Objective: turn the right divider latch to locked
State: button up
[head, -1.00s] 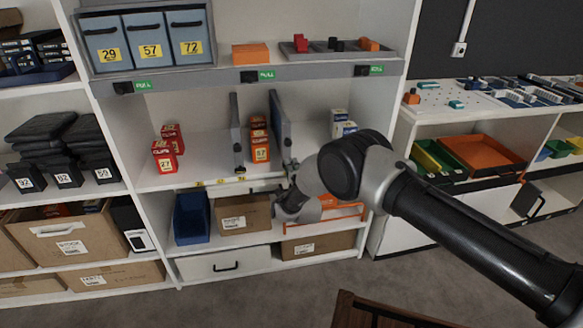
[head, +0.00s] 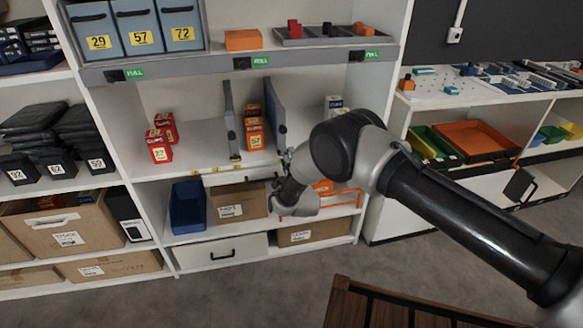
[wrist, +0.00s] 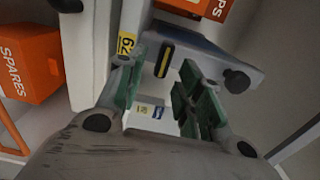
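The right divider (head: 274,112) is a blue-grey upright panel on the middle shelf. Its front edge also shows in the wrist view (wrist: 212,58). The right divider latch (wrist: 165,60), a short black bar with a yellow stripe, lies just beyond and between my fingertips in the wrist view. I cannot tell whether they touch it. In the head view my arm hides this latch. My gripper (wrist: 158,92) is open, with green pads apart on both fingers and nothing held. In the head view it is at the foot of the right divider. The left divider (head: 231,120) stands to the left.
Orange boxes (head: 254,132) stand between the dividers, red boxes (head: 160,146) further left. A black knob (wrist: 237,81) sticks out near my right finger in the wrist view. Below are a blue bin (head: 187,207), a carton (head: 238,203) and an orange-framed item (head: 330,190).

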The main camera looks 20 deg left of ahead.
jog(key=v, duration=0.9)
jog(key=shift+s, duration=0.2)
jog(key=shift+d, duration=0.15)
